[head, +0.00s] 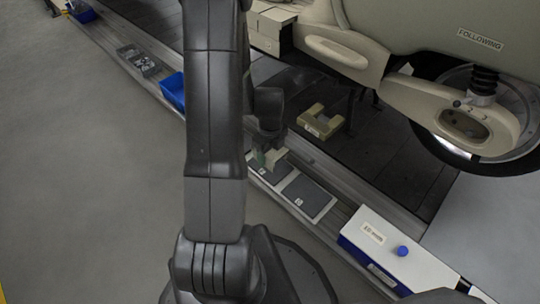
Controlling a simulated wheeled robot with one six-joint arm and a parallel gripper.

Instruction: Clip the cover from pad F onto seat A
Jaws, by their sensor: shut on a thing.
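My gripper (264,160) is low over the dark pads on the ledge beside the conveyor, partly hidden behind my arm. It is shut on a small pale beige piece, which looks like the cover (275,155); its outline is unclear. Below it lies one dark pad (267,174), partly covered by the gripper. A second dark pad (306,195) beside it, to the right, is bare with a small white label too small to read. I cannot make out which is pad F. Seat A cannot be identified; a recess (464,124) shows in the beige hanging body at right.
A beige U-shaped block (320,121) lies on the dark slats. A white and blue box (394,246) with a blue knob stands at the ledge's right end. A blue bin (173,91) and grey tray (138,61) lie up-left. The large beige body (420,35) overhangs the conveyor.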

